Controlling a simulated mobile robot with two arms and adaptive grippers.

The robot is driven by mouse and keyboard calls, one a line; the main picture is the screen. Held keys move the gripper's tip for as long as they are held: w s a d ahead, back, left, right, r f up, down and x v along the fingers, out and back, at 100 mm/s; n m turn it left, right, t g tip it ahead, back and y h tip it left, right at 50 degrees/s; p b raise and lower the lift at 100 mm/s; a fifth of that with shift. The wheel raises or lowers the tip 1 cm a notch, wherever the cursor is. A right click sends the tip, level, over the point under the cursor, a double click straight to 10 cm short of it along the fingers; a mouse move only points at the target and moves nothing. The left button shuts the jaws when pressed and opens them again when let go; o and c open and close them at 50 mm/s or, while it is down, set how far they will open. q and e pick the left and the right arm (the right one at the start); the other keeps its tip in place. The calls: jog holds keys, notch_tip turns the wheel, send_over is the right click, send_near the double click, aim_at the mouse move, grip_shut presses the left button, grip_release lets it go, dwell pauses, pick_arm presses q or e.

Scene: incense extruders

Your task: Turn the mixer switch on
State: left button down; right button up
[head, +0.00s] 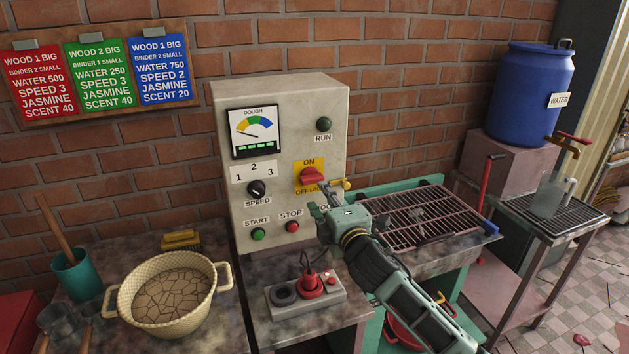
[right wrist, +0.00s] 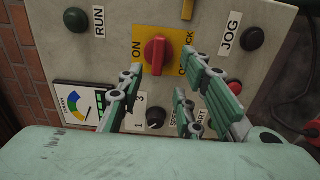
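The mixer switch is a red rotary knob (head: 312,176) on a yellow plate marked ON at the top and OFF below, on the front of a beige control box (head: 285,105). Its handle lies roughly sideways, and it also shows in the right wrist view (right wrist: 155,56). My right gripper (head: 328,204) is just below and right of the switch in the head view. In the right wrist view its green fingers (right wrist: 165,95) are spread apart with nothing between them, pointing toward the panel. They do not appear to touch the knob. My left gripper is not in view.
The panel also carries a speed knob (head: 257,188), green start button (head: 258,235), red stop button (head: 292,226), run button (head: 324,124) and jog button (right wrist: 252,38). A metal rack (head: 425,215) stands right, a basket (head: 168,292) left.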

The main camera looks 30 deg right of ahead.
aim_at(314, 181)
jog(key=shift+p+x, duration=0.9)
jog(key=shift+x, duration=3)
jog(key=shift+r, duration=0.1)
jog(key=shift+c, duration=0.6)
grip_shut()
